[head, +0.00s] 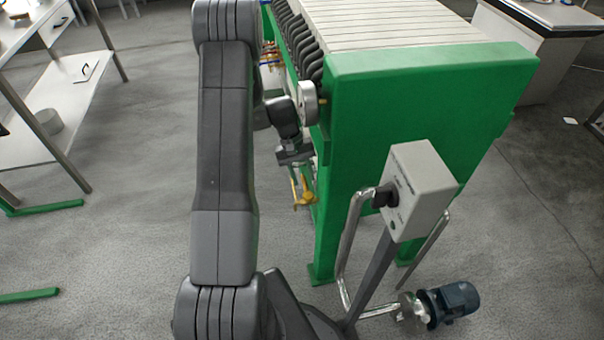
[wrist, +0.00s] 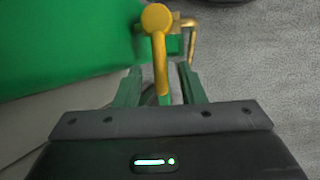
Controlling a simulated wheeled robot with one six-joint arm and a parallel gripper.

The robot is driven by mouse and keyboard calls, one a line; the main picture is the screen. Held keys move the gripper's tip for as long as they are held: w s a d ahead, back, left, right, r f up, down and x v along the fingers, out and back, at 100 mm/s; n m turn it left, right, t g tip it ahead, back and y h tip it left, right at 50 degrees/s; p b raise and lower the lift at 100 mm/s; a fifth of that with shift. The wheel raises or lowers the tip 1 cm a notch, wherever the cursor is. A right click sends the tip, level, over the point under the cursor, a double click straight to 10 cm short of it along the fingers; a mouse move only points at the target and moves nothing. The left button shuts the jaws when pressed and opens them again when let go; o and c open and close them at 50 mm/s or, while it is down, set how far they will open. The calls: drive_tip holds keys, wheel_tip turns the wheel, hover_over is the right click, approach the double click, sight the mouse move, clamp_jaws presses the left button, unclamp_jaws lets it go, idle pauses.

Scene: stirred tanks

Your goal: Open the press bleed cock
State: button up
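The press bleed cock (wrist: 157,18) is yellow, with a round hub and a straight lever. In the wrist view its lever runs from the hub down between the fingers of my gripper (wrist: 160,74). The fingers are open, with a gap on each side of the lever. In the head view the yellow cock (head: 302,196) is small, low beside the green press end frame (head: 415,120).
A grey switch box (head: 420,185) on a post stands in front of the press, with a bent metal pipe (head: 350,235) and a dark blue motor (head: 455,300). A white shelf table (head: 60,100) stands at left. The floor between is clear.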

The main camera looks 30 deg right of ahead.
clamp_jaws()
drive_tip(key=shift+a+n, duration=0.1)
drive_tip(key=shift+n, duration=0.2)
drive_tip(key=s+a+n+t+h+b, duration=0.3)
drive_tip(key=a+n+b, duration=0.4)
drive_tip(key=n+b, duration=0.4)
drive_tip(key=shift+s+n+t+h+b, duration=0.2)
drive_tip(key=shift+n+t+h+b, duration=0.4)
drive_tip(key=shift+n, duration=1.5)
drive_tip(key=shift+t, duration=0.3)
